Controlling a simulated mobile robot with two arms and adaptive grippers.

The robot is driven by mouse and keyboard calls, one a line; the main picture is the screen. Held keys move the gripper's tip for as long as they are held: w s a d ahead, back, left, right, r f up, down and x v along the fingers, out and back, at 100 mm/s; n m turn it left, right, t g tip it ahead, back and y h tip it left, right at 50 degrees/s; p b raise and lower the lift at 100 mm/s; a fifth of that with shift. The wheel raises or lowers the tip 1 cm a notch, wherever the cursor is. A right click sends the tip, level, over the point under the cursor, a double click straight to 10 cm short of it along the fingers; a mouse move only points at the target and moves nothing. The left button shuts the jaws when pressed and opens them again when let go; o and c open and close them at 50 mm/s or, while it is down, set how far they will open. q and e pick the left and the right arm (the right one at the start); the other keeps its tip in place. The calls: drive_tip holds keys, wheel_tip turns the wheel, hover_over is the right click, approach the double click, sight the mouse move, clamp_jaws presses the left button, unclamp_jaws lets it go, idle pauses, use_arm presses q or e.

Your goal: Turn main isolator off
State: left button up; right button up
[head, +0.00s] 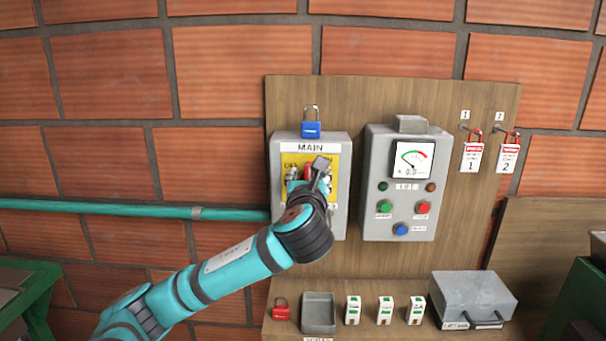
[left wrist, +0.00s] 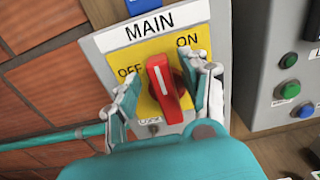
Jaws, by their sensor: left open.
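The main isolator (head: 338,215) is a grey box on the wooden board with a MAIN label and a yellow plate. In the left wrist view its red handle (left wrist: 162,88) sits on the yellow plate (left wrist: 143,55), between the words OFF and ON. The handle's white line runs roughly upright along the box, leaning slightly left in the picture. My left gripper (left wrist: 165,84) is open, with one finger on each side of the handle; I cannot tell whether either touches it. In the head view my left gripper (head: 308,178) covers most of the handle. My right gripper is not in view.
A blue padlock (head: 311,129) stands on top of the isolator. A grey meter box (head: 375,220) with buttons is close at its right. Two tags (head: 471,157) hang farther right. Below, a shelf holds a red padlock (head: 281,309), a tray (head: 319,300) and a grey case (head: 474,297).

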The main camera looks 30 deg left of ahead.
use_arm(q)
drive_tip(key=shift+s+r, duration=0.1)
drive_tip(key=shift+s+d, duration=0.1)
drive_tip(key=shift+s+r, duration=0.1)
drive_tip(key=c, duration=0.5)
clamp_jaws()
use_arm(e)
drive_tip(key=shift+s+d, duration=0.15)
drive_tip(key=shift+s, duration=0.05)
